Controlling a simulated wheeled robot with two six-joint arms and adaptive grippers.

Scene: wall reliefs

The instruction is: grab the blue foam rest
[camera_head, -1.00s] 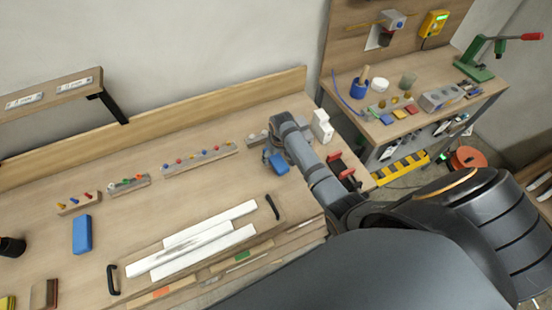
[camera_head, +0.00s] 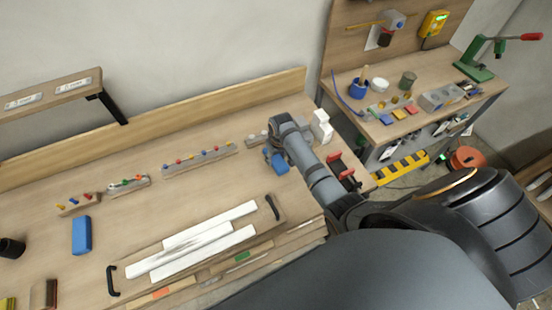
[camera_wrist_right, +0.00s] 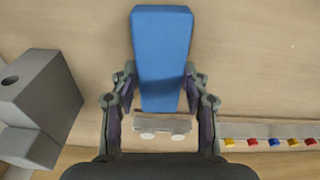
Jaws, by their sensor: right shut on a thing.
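A blue foam block (camera_wrist_right: 162,50) stands out between the fingers of my right gripper (camera_wrist_right: 160,92) in the right wrist view. The fingers press on its two sides. In the head view the same block (camera_head: 276,162) shows at the end of my right arm, over the right part of the workbench; the arm hides part of it and most of the gripper. A second blue block (camera_head: 82,235) lies on the left part of the bench, apart from the gripper. My left gripper is not in view.
Wooden racks with coloured pegs (camera_head: 200,157) line the bench's back. A tray with white strips (camera_head: 195,240) and black handles lies in front. A white block (camera_head: 321,126) and a red-and-black item (camera_head: 342,170) stand near my right arm. A dark cup (camera_head: 11,248) is at the left.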

